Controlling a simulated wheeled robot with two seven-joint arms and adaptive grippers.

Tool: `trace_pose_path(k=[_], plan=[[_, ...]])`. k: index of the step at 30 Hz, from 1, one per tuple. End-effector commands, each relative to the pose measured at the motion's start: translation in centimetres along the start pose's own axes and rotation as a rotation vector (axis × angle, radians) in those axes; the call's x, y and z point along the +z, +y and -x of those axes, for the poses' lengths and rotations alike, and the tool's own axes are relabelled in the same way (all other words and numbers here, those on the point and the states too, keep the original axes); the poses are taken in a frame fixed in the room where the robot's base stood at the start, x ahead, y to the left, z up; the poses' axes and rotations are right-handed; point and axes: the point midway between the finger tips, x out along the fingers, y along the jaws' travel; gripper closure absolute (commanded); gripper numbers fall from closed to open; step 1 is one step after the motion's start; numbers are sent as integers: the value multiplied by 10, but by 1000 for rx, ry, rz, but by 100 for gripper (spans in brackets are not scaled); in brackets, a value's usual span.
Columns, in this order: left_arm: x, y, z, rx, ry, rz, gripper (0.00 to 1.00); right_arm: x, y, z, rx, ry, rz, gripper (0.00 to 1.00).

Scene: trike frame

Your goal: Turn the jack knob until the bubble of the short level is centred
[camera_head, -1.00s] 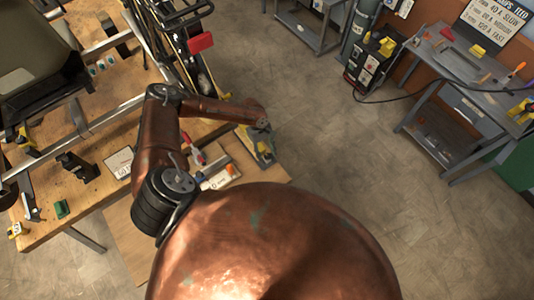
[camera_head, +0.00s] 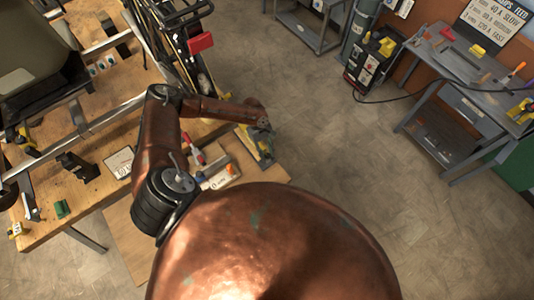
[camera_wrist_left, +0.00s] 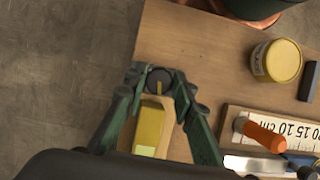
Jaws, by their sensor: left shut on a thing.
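My left gripper (camera_wrist_left: 160,85) has its green fingers closed around a dark round knob (camera_wrist_left: 158,74) with a yellow mark, seen from above in the left wrist view. Just below the knob, between the fingers, lies a yellow block (camera_wrist_left: 150,125) that looks like the short level. Its near end has a pale green patch (camera_wrist_left: 145,150), perhaps the vial; I cannot make out a bubble. In the head view my left gripper (camera_head: 262,146) is at the right edge of the wooden bench, and the knob cannot be told apart there. My right gripper is not in view.
A yellow jar (camera_wrist_left: 277,61), a ruler (camera_wrist_left: 285,124) and an orange-handled tool (camera_wrist_left: 262,135) lie right of the gripper in the wrist view. The trike frame (camera_head: 105,110) stands on the bench at left. Open floor (camera_head: 340,150) lies right of the bench.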

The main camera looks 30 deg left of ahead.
Motion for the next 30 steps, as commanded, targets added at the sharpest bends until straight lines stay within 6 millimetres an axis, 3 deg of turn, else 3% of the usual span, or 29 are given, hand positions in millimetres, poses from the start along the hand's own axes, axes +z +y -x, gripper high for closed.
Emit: trace_pose_path(k=[8,30], plan=[[1,0,0,-55,-2,-127,100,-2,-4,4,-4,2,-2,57],[2,1,-1,-310,-3,-741,100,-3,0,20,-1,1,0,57]])
